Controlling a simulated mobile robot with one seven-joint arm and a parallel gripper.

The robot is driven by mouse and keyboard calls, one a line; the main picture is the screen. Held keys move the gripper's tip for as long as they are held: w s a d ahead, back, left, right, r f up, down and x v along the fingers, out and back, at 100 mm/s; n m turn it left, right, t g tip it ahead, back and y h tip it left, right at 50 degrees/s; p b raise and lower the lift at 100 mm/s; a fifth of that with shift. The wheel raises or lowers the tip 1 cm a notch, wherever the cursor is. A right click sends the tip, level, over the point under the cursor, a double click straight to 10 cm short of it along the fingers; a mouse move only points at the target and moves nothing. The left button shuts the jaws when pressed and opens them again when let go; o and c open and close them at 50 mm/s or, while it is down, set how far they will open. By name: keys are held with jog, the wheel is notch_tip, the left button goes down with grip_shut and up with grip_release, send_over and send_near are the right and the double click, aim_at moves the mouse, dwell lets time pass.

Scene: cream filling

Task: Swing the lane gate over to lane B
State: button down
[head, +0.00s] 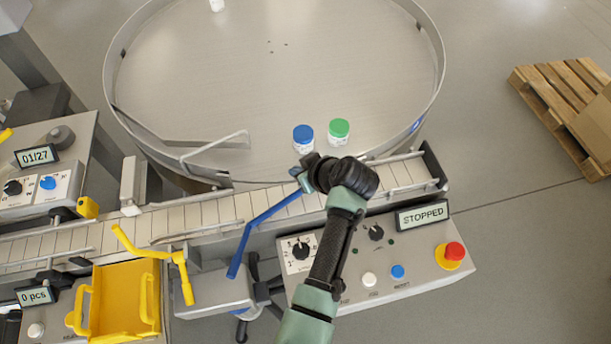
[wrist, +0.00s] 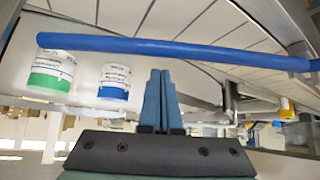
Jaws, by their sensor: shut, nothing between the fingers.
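A blue bent bar (head: 268,218), which looks like the lane gate or its arm, runs from a grey box beside the conveyor up across the belt's near edge. In the wrist view the blue bar (wrist: 180,47) crosses the top of the picture, just beyond my fingertips. My gripper (head: 303,177) is at the bar's upper end over the conveyor, pointing down. In the wrist view my gripper (wrist: 158,72) has its fingers together with nothing between them. I cannot tell whether they touch the bar. No lane letters are readable.
A blue-lidded jar (head: 303,138) and a green-lidded jar (head: 339,132) stand on the round table (head: 270,85) close beyond my gripper. The conveyor (head: 205,215) runs below. A yellow lever (head: 140,245) and yellow bin (head: 122,295) stand left. The panel reading STOPPED (head: 422,215) is right.

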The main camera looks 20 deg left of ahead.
jog(key=shift+s+d+p, duration=0.2)
jog(key=shift+s+d, duration=0.2)
jog(key=shift+d, duration=0.2)
jog(key=shift+s+d+p, duration=0.2)
jog(key=shift+s+d, duration=0.15)
jog(key=shift+d, duration=0.25)
jog(key=shift+f, duration=0.1)
jog(key=shift+d, duration=0.1)
jog(key=s+d+m+t+h+p, duration=0.1)
jog(key=s+d+m+p, duration=0.1)
jog(key=s+d+m+t+h+p, duration=0.1)
jog(key=s+d+m, duration=0.1)
jog(key=shift+s+d+p, duration=0.35)
jog(key=shift+s+f, duration=0.1)
jog(key=shift+s, duration=0.05)
jog(key=shift+d, duration=0.1)
